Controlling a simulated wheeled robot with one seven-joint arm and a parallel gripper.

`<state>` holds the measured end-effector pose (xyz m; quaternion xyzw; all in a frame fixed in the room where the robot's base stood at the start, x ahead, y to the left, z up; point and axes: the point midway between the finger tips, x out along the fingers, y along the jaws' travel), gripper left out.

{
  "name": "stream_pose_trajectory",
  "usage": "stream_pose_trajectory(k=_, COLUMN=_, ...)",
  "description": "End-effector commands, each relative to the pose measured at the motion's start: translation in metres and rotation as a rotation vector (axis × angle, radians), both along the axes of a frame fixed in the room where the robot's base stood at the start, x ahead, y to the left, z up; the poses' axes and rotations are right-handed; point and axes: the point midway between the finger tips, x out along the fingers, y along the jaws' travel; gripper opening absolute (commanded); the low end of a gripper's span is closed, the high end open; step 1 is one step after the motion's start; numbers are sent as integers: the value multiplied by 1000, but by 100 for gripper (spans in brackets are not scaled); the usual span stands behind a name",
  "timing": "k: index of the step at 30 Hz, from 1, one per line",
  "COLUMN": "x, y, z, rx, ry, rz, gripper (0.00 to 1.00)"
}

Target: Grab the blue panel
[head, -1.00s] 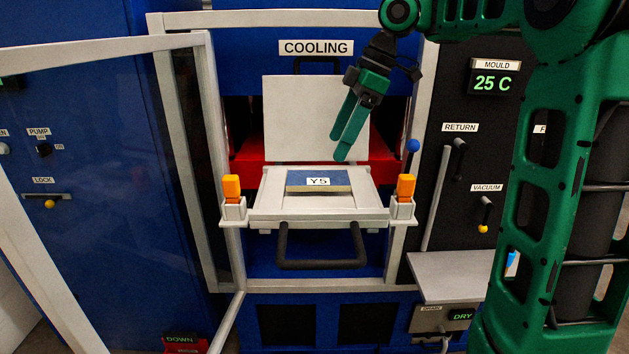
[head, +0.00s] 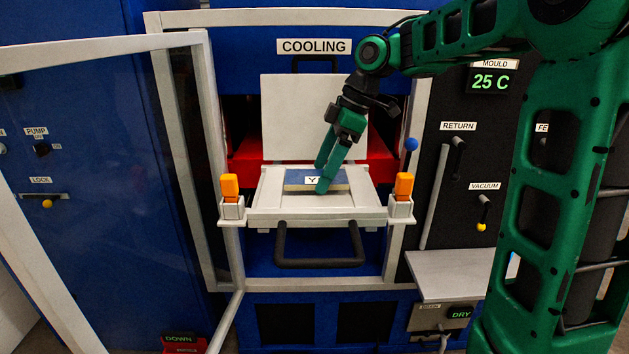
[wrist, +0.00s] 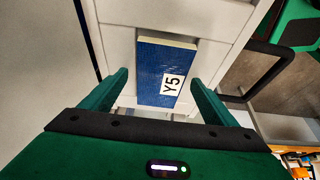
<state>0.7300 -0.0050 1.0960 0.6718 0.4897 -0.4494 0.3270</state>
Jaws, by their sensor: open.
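The blue panel (head: 298,179) lies flat on the light grey mould tray (head: 262,205) under the COOLING sign. It is a thin slab with a pale edge and a white Y5 label, which my fingers partly cover in the head view. My gripper (head: 323,187) is open and empty, pointing down over the panel. In the wrist view the panel (wrist: 162,72) lies between and beyond the two fingertips of my gripper (wrist: 158,80), with clear gaps on both sides. I cannot tell whether the fingers touch the panel or tray.
Orange clamps (head: 230,187) and (head: 404,186) stand at both sides of the tray. A black handle (head: 320,262) hangs at its front. An upright pale plate (head: 290,115) stands behind. The open door frame (head: 182,150) is at left. A grey shelf (head: 450,275) is at lower right.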

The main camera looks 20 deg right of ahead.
Motion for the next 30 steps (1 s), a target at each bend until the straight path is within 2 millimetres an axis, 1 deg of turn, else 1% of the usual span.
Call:
stream_pose_trajectory(k=3, x=0, y=0, z=0, rx=0, ry=0, rz=0, gripper=81)
stream_pose_trajectory(k=4, x=0, y=0, z=0, rx=0, ry=0, rz=0, gripper=79)
stream_pose_trajectory(k=5, x=0, y=0, z=0, rx=0, ry=0, rz=0, gripper=72)
stream_pose_trajectory(k=6, x=0, y=0, z=0, rx=0, ry=0, rz=0, gripper=62)
stream_pose_trajectory(k=8, x=0, y=0, z=0, rx=0, ry=0, rz=-1, gripper=48)
stream_pose_trajectory(k=9, x=0, y=0, z=0, rx=0, ry=0, rz=-1, gripper=38)
stream_pose_trajectory(k=10, x=0, y=0, z=0, rx=0, ry=0, rz=-1, gripper=34)
stream_pose_trajectory(k=19, x=0, y=-1, z=1, rx=0, ry=-1, rz=-1, gripper=34)
stream_pose_trajectory(k=23, x=1, y=-1, z=8, rx=0, ry=-2, rz=-1, gripper=34)
stream_pose_trajectory(k=26, x=1, y=-2, z=18, rx=-1, ry=-2, rz=-2, gripper=34)
stream_pose_trajectory(k=29, x=1, y=-2, z=34, rx=-1, ry=-3, rz=-2, gripper=34)
stream_pose_trajectory(k=30, x=1, y=-3, z=43, rx=-1, ry=-4, rz=-2, gripper=34)
